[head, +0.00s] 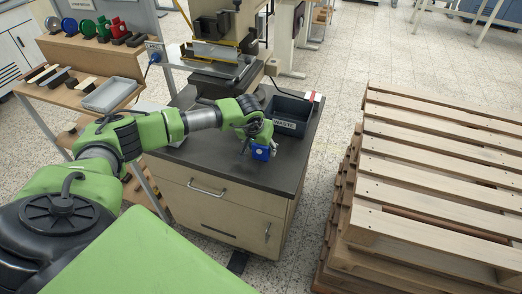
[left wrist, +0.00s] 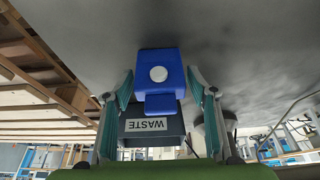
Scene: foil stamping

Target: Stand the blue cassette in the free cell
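The blue cassette (head: 262,153) is at the cabinet top near its front right corner. My left gripper (head: 258,147) points down at it. In the left wrist view the blue cassette (left wrist: 160,77), with a pale round spot, is between the two fingers of my left gripper (left wrist: 160,72). A narrow gap seems to show on each side, so the fingers look open around it. A wooden rack (head: 92,57) at the upper left holds green, red and blue round pieces; I cannot make out which cell is free. My right gripper is not in view.
A dark bin marked WASTE (head: 288,115) stands just behind the cassette. A stamping press (head: 218,45) stands at the back of the cabinet (head: 225,195). A grey tray (head: 110,94) is on the left table. Stacked wooden pallets (head: 440,170) fill the right side.

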